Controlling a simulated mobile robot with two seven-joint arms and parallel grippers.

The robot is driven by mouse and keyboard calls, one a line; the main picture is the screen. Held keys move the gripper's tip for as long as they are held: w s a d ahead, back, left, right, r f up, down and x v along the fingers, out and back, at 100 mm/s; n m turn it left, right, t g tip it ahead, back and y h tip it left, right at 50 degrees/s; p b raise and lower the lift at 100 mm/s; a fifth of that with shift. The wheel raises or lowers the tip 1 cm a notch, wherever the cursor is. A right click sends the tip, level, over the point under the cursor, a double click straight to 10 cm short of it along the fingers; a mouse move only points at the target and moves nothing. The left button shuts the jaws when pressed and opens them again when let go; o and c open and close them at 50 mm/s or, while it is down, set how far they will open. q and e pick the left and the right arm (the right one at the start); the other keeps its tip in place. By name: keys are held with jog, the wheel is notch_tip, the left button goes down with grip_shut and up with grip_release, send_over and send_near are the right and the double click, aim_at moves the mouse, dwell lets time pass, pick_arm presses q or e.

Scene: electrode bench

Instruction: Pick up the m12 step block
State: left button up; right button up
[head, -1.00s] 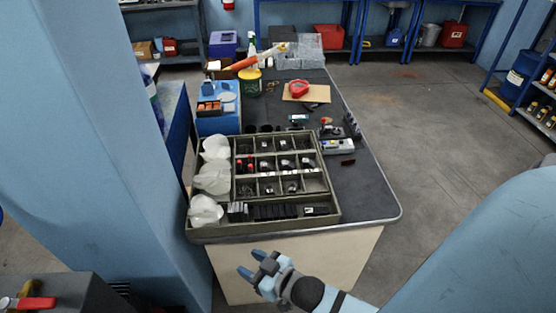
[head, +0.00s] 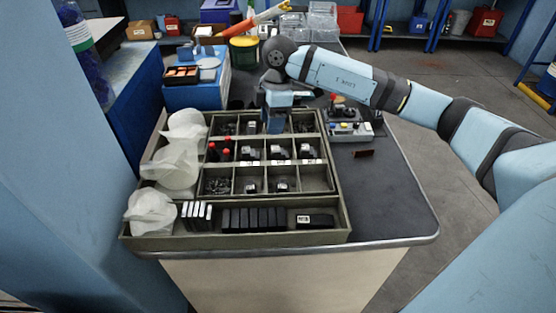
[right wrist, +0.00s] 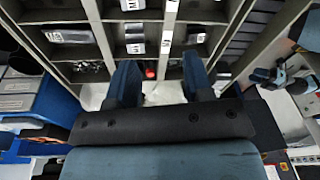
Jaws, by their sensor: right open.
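A divided grey-green tray (head: 250,240) holds several dark blocks with small white labels. I cannot read which label marks the m12 step block. Labelled blocks sit in the middle row, such as one block (head: 278,152), and in the row in front, such as another block (head: 282,186). A dark labelled piece (head: 316,220) lies in the front trough. My right gripper (head: 276,128) is over the tray's back row, pointing down and hiding part of it. In the right wrist view its two fingers (right wrist: 162,80) are apart with nothing held between them. My left gripper is out of view.
White crumpled bags (head: 172,165) fill the tray's left side. Red-topped pieces (head: 226,148) stand in a middle compartment. A grey device with coloured knobs (head: 348,130) stands right of the tray. The bench's front right (head: 390,205) is clear.

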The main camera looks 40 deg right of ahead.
jog(key=m+h, duration=0.2)
send_over(279, 148)
jog(key=d, duration=0.1)
notch_tip(279, 148, down, 6)
jog(key=shift+s+f+b, duration=0.1)
jog(key=shift+s+b, duration=0.05)
jog(key=shift+b, duration=0.65)
jog(key=f, duration=0.2)
jog(key=f+b, duration=0.1)
jog(key=f, duration=0.1)
jog(key=a+f, duration=0.1)
jog(key=f, duration=0.1)
jog(key=shift+f, duration=0.1)
grip_shut()
